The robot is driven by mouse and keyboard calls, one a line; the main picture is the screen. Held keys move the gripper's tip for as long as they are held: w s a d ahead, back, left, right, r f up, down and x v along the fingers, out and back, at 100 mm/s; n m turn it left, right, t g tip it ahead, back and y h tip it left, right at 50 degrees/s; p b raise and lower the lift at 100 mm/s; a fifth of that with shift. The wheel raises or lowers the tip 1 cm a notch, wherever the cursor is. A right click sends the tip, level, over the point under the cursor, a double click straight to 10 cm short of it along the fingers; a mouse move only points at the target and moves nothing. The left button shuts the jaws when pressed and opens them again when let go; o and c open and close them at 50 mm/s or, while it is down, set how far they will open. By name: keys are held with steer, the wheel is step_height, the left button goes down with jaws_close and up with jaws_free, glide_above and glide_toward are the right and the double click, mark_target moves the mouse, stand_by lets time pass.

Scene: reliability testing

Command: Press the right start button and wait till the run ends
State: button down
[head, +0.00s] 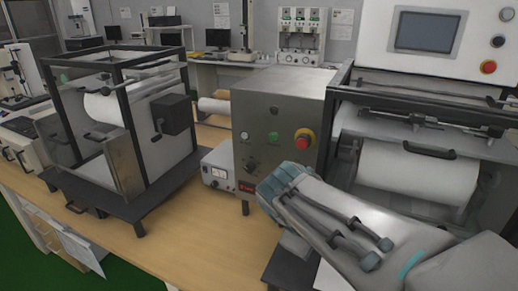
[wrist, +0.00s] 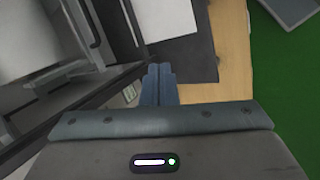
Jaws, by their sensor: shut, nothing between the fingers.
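My gripper (wrist: 158,72) is shut and empty in the wrist view, with its two narrow fingers together. In the head view my arm reaches in from the lower right, and its blue-grey end is in front of the steel control box; the fingertips cannot be made out there. The control box (head: 258,110) carries a green button (head: 273,136), a pale button (head: 244,135) and a red knob on yellow (head: 302,142). No button shows in the wrist view.
The right machine has a white roller (head: 415,178) behind my arm. A framed roller machine (head: 127,148) stands at left on the wooden bench (head: 170,240). A small meter unit (head: 218,173) stands beside the control box. Green floor (wrist: 285,70) shows past the bench edge.

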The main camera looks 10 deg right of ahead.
mark_target(273, 138)
steer(key=w+a+r+n+t+h+b, duration=0.2)
steer(key=w+a+n+t+b, duration=0.3)
steer(key=w+n, duration=0.4)
steer(key=w+a+r+n+t+h+b, duration=0.2)
steer(key=w+a+n+t+b, duration=0.3)
steer(key=w+n, duration=0.4)
steer(key=a+r+n+t, duration=0.1)
steer(key=n, duration=0.2)
steer(key=shift+w+a+r+t+h, duration=0.2)
steer(key=shift+w+r+t+h, duration=0.1)
steer(key=shift+w+h, duration=0.1)
steer(key=x, duration=1.4)
steer(key=shift+p, duration=0.35)
steer(key=shift+f, duration=0.1)
